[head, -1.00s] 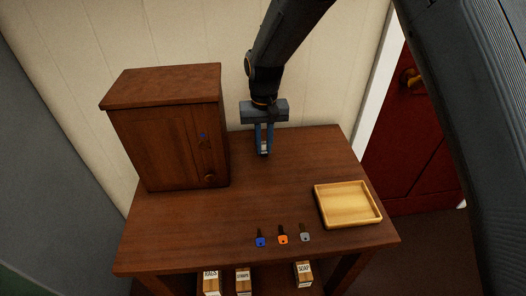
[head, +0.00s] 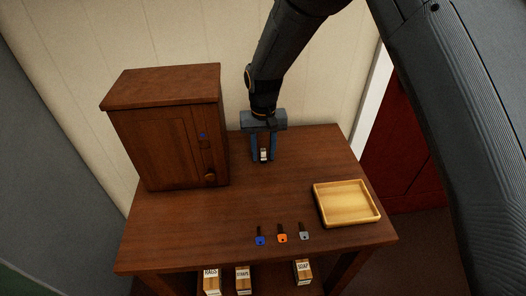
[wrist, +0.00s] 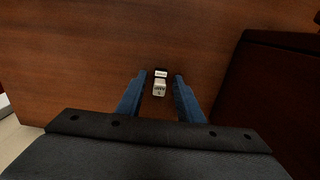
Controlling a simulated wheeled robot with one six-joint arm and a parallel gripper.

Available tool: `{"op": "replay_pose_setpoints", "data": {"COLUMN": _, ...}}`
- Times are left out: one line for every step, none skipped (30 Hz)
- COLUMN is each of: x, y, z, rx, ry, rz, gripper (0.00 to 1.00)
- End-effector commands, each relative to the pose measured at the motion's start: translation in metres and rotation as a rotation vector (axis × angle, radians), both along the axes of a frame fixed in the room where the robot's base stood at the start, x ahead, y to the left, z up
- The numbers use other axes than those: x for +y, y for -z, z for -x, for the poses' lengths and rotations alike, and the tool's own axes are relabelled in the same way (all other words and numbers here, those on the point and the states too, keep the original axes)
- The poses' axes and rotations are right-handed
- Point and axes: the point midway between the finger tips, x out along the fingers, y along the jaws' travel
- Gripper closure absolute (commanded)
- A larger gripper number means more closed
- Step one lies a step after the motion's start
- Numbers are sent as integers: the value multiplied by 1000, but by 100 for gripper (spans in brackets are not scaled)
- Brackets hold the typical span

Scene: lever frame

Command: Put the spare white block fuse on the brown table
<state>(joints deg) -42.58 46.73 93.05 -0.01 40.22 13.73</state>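The white block fuse (head: 263,155) is on the brown table (head: 230,215) near its back edge, as far as I can tell resting on the top. In the wrist view the white block fuse (wrist: 159,88) shows a pale face with small dark print and a dark band. My gripper (head: 263,160) is around it from above, with a finger on each side. In the wrist view my gripper (wrist: 159,76) is open, with a gap between each finger and the fuse.
A brown wooden cabinet (head: 165,135) stands at the back left of the table, left of my gripper. A shallow wooden tray (head: 347,221) lies at the right. Blue (head: 260,240), orange (head: 282,238) and grey (head: 304,235) keys lie near the front edge. The middle is clear.

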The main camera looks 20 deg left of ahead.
Motion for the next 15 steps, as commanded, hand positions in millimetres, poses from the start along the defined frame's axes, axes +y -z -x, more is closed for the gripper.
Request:
{"op": "replay_pose_setpoints", "data": {"x": 0, "y": -2, "z": 0, "rx": -1, "ry": 0, "rz": 0, "gripper": 66}}
{"op": "replay_pose_setpoints", "data": {"x": 0, "y": -4, "z": 0, "rx": -1, "ry": 0, "rz": 0, "gripper": 66}}
{"op": "replay_pose_setpoints", "data": {"x": 1, "y": -7, "z": -1, "rx": -2, "ry": 0, "rz": -2, "gripper": 66}}
{"op": "replay_pose_setpoints", "data": {"x": 1, "y": -10, "z": -1, "rx": -3, "ry": 0, "rz": -3, "gripper": 66}}
{"op": "replay_pose_setpoints", "data": {"x": 1, "y": -14, "z": -1, "rx": -4, "ry": 0, "rz": -3, "gripper": 66}}
{"op": "replay_pose_setpoints", "data": {"x": 1, "y": -19, "z": -1, "rx": -3, "ry": 0, "rz": -3, "gripper": 66}}
{"op": "replay_pose_setpoints", "data": {"x": 1, "y": -24, "z": -1, "rx": -4, "ry": 0, "rz": -3, "gripper": 66}}
{"op": "replay_pose_setpoints", "data": {"x": 1, "y": -30, "z": -2, "rx": -5, "ry": 0, "rz": -4, "gripper": 66}}
{"op": "replay_pose_setpoints", "data": {"x": 1, "y": -38, "z": -2, "rx": -4, "ry": 0, "rz": -3, "gripper": 66}}
{"op": "replay_pose_setpoints", "data": {"x": 1, "y": -45, "z": -2, "rx": -4, "ry": 0, "rz": -5, "gripper": 66}}
{"op": "replay_pose_setpoints", "data": {"x": 1, "y": -51, "z": -2, "rx": -5, "ry": 0, "rz": -4, "gripper": 66}}
{"op": "replay_pose_setpoints", "data": {"x": 1, "y": -60, "z": -2, "rx": -5, "ry": 0, "rz": -4, "gripper": 66}}
{"op": "replay_pose_setpoints", "data": {"x": 1, "y": -66, "z": -2, "rx": -5, "ry": 0, "rz": -4, "gripper": 66}}
{"op": "replay_pose_setpoints", "data": {"x": 1, "y": -72, "z": -2, "rx": -4, "ry": 0, "rz": -3, "gripper": 66}}
{"op": "replay_pose_setpoints", "data": {"x": 1, "y": -80, "z": -1, "rx": -4, "ry": 0, "rz": -3, "gripper": 66}}
